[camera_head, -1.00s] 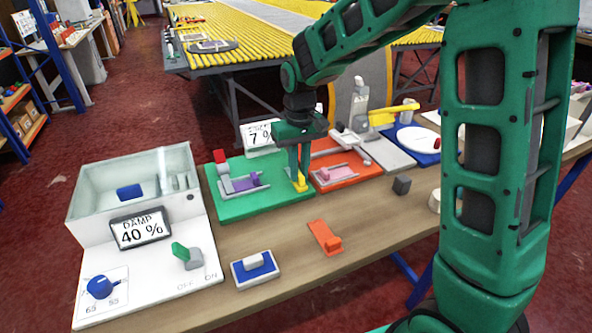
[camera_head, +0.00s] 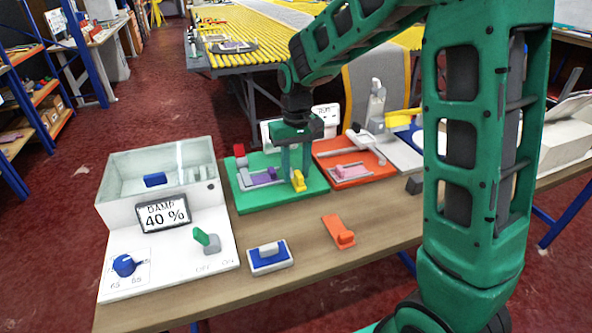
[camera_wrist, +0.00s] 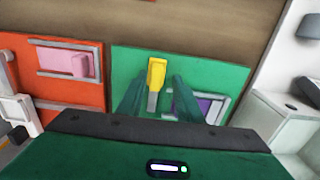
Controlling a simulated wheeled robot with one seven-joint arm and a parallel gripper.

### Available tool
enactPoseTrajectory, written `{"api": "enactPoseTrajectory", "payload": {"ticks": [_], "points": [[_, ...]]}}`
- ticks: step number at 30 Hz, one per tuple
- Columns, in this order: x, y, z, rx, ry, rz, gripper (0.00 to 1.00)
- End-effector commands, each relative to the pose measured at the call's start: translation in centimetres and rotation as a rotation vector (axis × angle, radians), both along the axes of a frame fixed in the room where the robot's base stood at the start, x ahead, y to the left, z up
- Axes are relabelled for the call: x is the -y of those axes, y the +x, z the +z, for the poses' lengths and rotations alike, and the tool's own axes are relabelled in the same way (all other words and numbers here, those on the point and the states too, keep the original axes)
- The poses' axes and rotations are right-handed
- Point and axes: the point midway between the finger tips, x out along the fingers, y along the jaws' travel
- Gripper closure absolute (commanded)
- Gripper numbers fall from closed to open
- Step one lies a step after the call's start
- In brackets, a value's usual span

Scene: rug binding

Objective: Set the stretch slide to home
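No label in view marks the stretch slide. A yellow handle (camera_head: 298,182) stands on the green board (camera_head: 247,203), beside a purple block (camera_head: 262,178) in a grey frame. In the wrist view the yellow handle (camera_wrist: 156,73) shows on a grey stem between and beyond my fingertips. My gripper (camera_head: 297,172) points down over the green board, its fingers apart with gaps on both sides of the handle. In the wrist view my gripper (camera_wrist: 158,88) looks open and empty. A pink block (camera_head: 348,171) sits in a grey frame on the orange board (camera_head: 370,177). My arm partly hides a display behind.
A white unit (camera_head: 120,285) with a blue dial, a green lever and a "DAMP 40 %" display stands at the left. A blue-and-white switch (camera_head: 269,256) and an orange piece (camera_head: 339,232) lie along the front. Bare wood (camera_head: 300,218) lies between these and the boards.

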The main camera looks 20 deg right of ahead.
Motion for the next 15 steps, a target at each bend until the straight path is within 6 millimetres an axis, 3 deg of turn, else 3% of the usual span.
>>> {"api": "enactPoseTrajectory", "payload": {"ticks": [8, 15], "points": [[0.3, 0.0, 0.3, 0.0, -0.001, -0.004, 0.67], [0.2, 0.1, 3.8, 0.003, -0.001, -0.004, 0.67]]}}
